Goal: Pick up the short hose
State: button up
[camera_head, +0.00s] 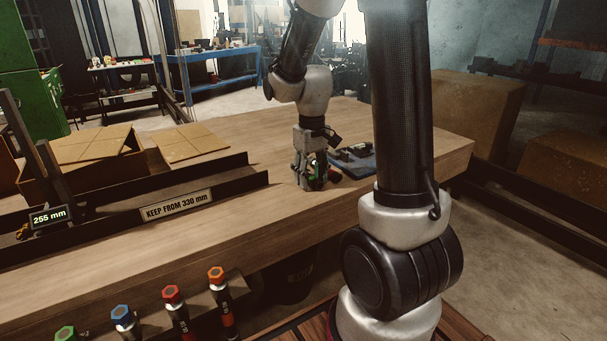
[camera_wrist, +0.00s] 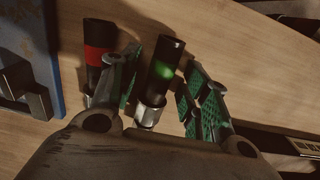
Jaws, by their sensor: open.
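In the wrist view, a black hose piece (camera_wrist: 165,62) with a green patch and a silver end fitting lies on the wooden table between the two green-padded fingers of my gripper (camera_wrist: 162,78). The fingers are open, with a gap showing on its right side. A second black hose piece (camera_wrist: 99,56) with a red band lies just left of the left finger, its lower end partly hidden. I cannot tell from the lengths which one is the short hose. In the head view my gripper (camera_head: 311,184) is down at the table and mostly hides the hose pieces.
A blue mat (camera_wrist: 47,40) with dark metal parts lies beside the hoses. In the head view, a long dark rail carries a "KEEP FROM 330 mm" sign (camera_head: 179,205) and a "255 mm" display (camera_head: 48,217).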

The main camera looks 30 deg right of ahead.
grip_shut()
